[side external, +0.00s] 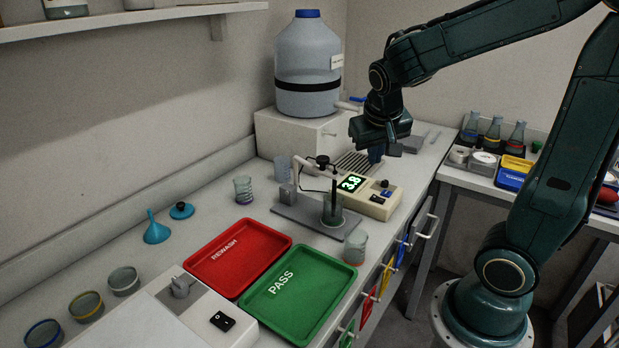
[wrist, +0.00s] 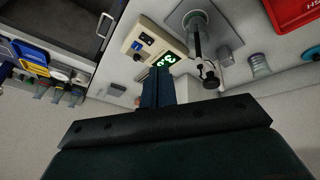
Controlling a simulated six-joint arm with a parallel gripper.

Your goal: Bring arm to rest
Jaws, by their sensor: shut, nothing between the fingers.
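My gripper (side external: 376,155) is held above the back right of the bench, pointing down, just behind the meter with the green display (side external: 352,183). Its fingers are together with nothing between them. In the wrist view the shut fingers (wrist: 158,85) show in the middle, beside the lit display (wrist: 166,59). The gripper is apart from the meter in the side view. My arm reaches in from the right, bent at the elbow.
A probe stand (side external: 300,212) holds a probe in a beaker (side external: 333,212). A red REWASH tray (side external: 236,254) and a green PASS tray (side external: 300,292) lie in front. A large water carboy (side external: 308,65) stands behind left of the gripper. Flasks (side external: 492,133) stand on the right side table.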

